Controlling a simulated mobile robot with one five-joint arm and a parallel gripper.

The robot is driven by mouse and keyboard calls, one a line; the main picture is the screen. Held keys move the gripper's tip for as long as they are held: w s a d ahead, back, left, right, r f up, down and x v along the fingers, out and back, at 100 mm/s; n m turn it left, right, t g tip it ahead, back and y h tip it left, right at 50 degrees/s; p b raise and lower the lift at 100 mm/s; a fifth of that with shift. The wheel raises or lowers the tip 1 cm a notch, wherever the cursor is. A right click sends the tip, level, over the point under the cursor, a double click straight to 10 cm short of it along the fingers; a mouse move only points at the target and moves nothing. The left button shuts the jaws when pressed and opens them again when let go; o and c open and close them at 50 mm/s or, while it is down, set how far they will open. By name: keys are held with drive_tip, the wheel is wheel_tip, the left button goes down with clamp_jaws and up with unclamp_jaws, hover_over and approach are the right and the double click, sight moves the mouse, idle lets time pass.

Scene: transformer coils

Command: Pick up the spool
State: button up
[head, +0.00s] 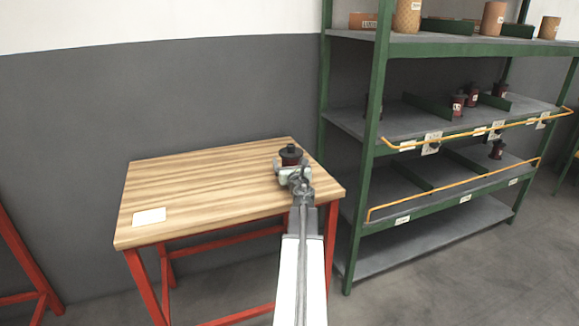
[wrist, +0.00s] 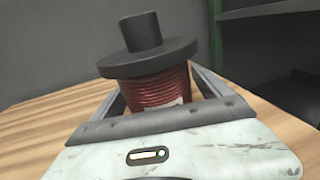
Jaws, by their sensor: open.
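The spool (wrist: 155,80) is red-brown wire wound below a dark grey flange with a short dark post on top. It stands upright on the wooden table and also shows at the table's right rear in the head view (head: 290,151). My gripper (head: 292,168) is at the spool, low over the table. In the wrist view my gripper (wrist: 163,88) has its two fingers apart, one on each side of the spool. I cannot tell whether either finger touches it. The spool's lower part is hidden behind my gripper's body.
The wooden table (head: 200,187) has red legs and a white card (head: 149,216) at its front left; the rest of its top is clear. A green shelf rack (head: 372,150) stands close on the right, holding several other spools (head: 458,104) and brown cylinders (head: 407,17).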

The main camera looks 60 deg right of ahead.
sight(289, 151)
clamp_jaws()
drive_tip(key=shift+r+p, duration=0.55)
drive_tip(key=shift+p, duration=0.05)
wheel_tip(289, 151, up, 3)
drive_tip(key=p, duration=0.3)
drive_tip(key=shift+r, duration=0.15)
drive_tip(key=s+a+p, duration=0.1)
drive_tip(key=s+a, duration=0.1)
drive_tip(key=s, duration=1.3)
drive_tip(key=shift+s+a+r, duration=0.4)
